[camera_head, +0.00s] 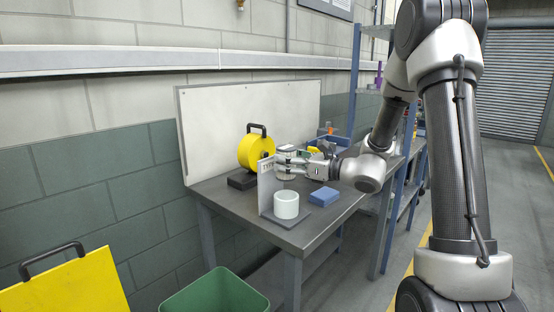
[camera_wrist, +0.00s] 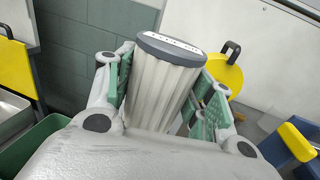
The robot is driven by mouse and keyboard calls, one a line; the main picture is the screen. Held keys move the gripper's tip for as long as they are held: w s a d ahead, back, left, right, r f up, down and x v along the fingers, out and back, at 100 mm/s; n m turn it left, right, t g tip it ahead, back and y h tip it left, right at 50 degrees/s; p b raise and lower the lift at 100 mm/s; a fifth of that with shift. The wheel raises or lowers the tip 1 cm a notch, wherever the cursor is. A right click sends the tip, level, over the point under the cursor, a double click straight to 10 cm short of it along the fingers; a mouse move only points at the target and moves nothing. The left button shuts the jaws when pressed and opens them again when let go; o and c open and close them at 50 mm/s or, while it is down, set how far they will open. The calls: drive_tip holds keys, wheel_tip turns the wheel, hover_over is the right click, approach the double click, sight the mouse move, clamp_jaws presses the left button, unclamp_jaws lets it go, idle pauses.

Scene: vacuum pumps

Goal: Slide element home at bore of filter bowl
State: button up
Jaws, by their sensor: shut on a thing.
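The element (camera_wrist: 160,90), a pale pleated cylinder with a dark grey labelled end cap, is between the green-padded fingers of my gripper (camera_wrist: 167,92) in the wrist view. My gripper is shut on it. In the head view, my gripper (camera_head: 288,164) holds the element (camera_head: 286,176) over the back part of the bench. The filter bowl (camera_head: 286,207) is a white open cylinder standing upright on a dark plate near the bench's front edge. Its bore faces up and looks empty. The element appears above and behind the bowl, apart from it; the exact gap is hard to tell.
A grey upright panel (camera_head: 266,187) stands close by the bowl on the left. A blue block (camera_head: 324,196) lies to the right. A yellow round case (camera_head: 250,153) with a black handle stands behind. A green bin (camera_head: 214,296) is on the floor in front of the bench (camera_head: 232,207).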

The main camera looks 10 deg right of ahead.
drive_tip(key=shift+d+f, duration=0.1)
drive_tip(key=shift+f, duration=2.2)
drive_tip(key=shift+s, duration=0.1)
